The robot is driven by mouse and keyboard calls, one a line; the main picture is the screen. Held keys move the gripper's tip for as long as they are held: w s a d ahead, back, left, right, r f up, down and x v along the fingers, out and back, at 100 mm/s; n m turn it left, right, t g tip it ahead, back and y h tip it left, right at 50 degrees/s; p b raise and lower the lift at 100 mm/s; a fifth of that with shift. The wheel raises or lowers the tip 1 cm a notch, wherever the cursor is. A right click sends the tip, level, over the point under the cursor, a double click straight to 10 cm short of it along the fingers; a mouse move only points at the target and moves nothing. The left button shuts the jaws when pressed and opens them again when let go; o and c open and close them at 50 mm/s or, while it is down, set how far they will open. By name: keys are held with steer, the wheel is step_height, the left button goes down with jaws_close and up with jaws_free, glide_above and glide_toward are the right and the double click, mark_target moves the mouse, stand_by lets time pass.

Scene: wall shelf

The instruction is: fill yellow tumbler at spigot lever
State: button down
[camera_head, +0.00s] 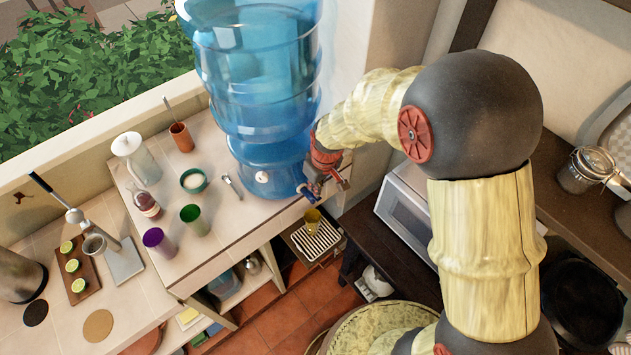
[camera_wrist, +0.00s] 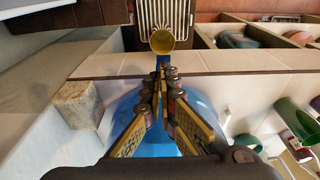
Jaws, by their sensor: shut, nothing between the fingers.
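The yellow tumbler (camera_head: 313,218) stands upright on a slatted metal rack (camera_head: 326,243), below the counter edge and under the spigot of the blue water bottle (camera_head: 262,75). The wrist view shows the tumbler (camera_wrist: 162,41) from above, at the rack's near end. The blue spigot lever (camera_head: 309,193) sticks out over the counter edge. A bit of blue (camera_wrist: 163,60) shows just beyond my fingertips in the wrist view. My gripper (camera_wrist: 162,72) is shut and empty, at the spigot. I cannot tell whether it touches the lever, nor whether water runs.
A purple cup (camera_head: 158,241), a green cup (camera_head: 194,219), a teal bowl (camera_head: 194,180) and jars stand on the tiled counter left of the bottle. A white wall corner is close to my arm. A microwave (camera_head: 405,215) stands to the right.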

steer(key=shift+s+d+f+t+y+b, duration=0.3)
steer(key=shift+t+y+b, duration=0.35)
steer(key=shift+b, duration=2.6)
steer(key=b, duration=0.2)
steer(key=f+t+b, duration=0.1)
steer(key=b, duration=0.1)
steer(key=shift+s+d+t+y+b, duration=0.15)
steer(key=shift+s+t+y+b, duration=0.1)
steer(key=shift+b, duration=0.1)
steer(key=shift+s+b, duration=0.1)
steer(key=shift+b, duration=0.75)
steer(key=shift+s+d+f+b, duration=0.2)
steer(key=shift+s+b, duration=0.1)
steer(key=shift+b, duration=0.75)
steer(key=shift+w+r, duration=0.1)
steer(key=shift+w+a+r, duration=0.3)
steer(key=shift+w+a, duration=0.1)
steer(key=shift+w, duration=0.15)
